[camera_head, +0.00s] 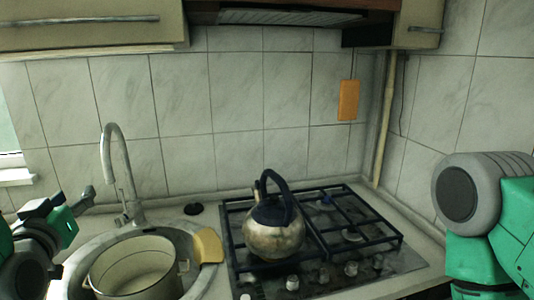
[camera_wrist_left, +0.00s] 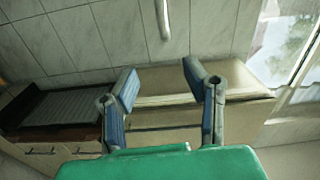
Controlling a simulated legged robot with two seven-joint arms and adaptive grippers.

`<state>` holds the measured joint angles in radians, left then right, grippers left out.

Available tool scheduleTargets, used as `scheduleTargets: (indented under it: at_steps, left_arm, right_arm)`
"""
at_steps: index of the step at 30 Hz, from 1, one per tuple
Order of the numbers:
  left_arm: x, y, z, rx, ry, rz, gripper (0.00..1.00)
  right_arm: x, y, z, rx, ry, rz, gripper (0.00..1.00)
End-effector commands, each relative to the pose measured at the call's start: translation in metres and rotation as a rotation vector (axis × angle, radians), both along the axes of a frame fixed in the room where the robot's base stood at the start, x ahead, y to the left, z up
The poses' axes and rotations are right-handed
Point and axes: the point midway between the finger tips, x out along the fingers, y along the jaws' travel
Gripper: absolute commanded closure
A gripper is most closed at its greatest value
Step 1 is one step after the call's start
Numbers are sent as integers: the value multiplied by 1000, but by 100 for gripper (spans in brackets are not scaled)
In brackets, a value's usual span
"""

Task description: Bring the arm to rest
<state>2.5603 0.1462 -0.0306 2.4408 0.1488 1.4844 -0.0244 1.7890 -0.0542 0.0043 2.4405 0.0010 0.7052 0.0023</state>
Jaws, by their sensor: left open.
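My left gripper (camera_head: 82,200) is at the left edge of the head view, in the air beside the sink and left of the tap. In the left wrist view it (camera_wrist_left: 160,80) shows its two fingers spread apart, with nothing between them. My right arm (camera_head: 485,215) shows as a grey joint and green links at the right edge of the head view. Its gripper is out of view.
A cream pot (camera_head: 135,270) stands in the sink, with a curved tap (camera_head: 108,160) behind. A yellow sponge-like piece (camera_head: 208,246) lies at its rim. A kettle (camera_head: 273,240) stands on the black-grated gas hob (camera_head: 380,265). An orange board (camera_head: 348,100) hangs on the tiled wall.

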Motion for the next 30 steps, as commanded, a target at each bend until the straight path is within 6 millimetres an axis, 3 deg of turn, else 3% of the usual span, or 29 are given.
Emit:
scheduleTargets:
  at_steps: [11, 17, 20, 23, 26, 30]
  left_arm:
    - [-5, -15, -75, -3, 174, -42, 60]
    - [-20, -27, -139, -10, 327, -79, 60]
    - [-33, -33, -182, -15, 434, -102, 60]
    - [-54, -41, -239, -23, 575, -131, 60]
    - [-89, -52, -307, -31, 759, -168, 60]
    - [-154, -66, -393, -46, 1025, -218, 60]
  right_arm:
    - [0, 0, -14, 0, -1, 1, 44]
    - [0, 0, -25, 0, 0, 1, 44]
    - [0, 0, -33, 0, 0, 1, 44]
    - [0, 0, -43, 0, 0, 0, 44]
    - [0, 0, -57, 0, 0, 0, 44]
    - [0, 0, -75, 0, 0, 0, 44]
